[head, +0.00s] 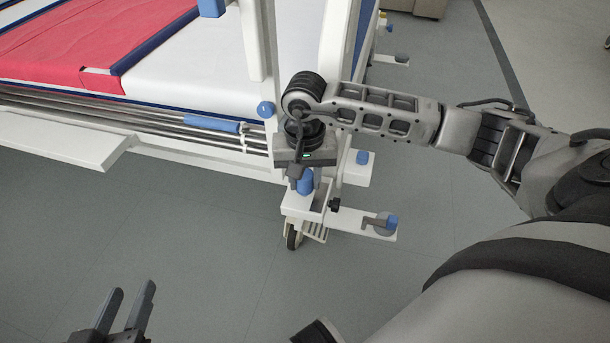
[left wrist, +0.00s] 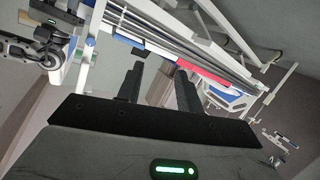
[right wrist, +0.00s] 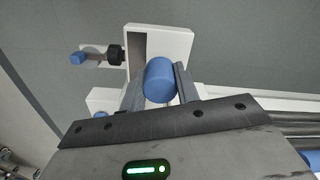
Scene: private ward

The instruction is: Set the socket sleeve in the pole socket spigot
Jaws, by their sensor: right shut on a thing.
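A blue cylinder, which I take for the socket sleeve (head: 305,184), is between the fingers of my right gripper (head: 304,180) at the bed corner. The right wrist view shows the sleeve's round blue end (right wrist: 160,80) gripped between both fingers, over a white bracket (right wrist: 172,42). In the head view the sleeve's lower end is right above or touching that bracket (head: 298,203); I cannot tell which. The spigot itself is not distinguishable, perhaps hidden by the sleeve. My left gripper (head: 132,291) is open and empty, low at the left; its spread fingers also show in the left wrist view (left wrist: 160,85).
A black knob (head: 334,205) sits beside the bracket, and a white arm with a grey and blue fitting (head: 381,223) sticks out right. The bed's white post (head: 336,50) and rails (head: 160,117) are close to my right gripper. Floor at lower left is clear.

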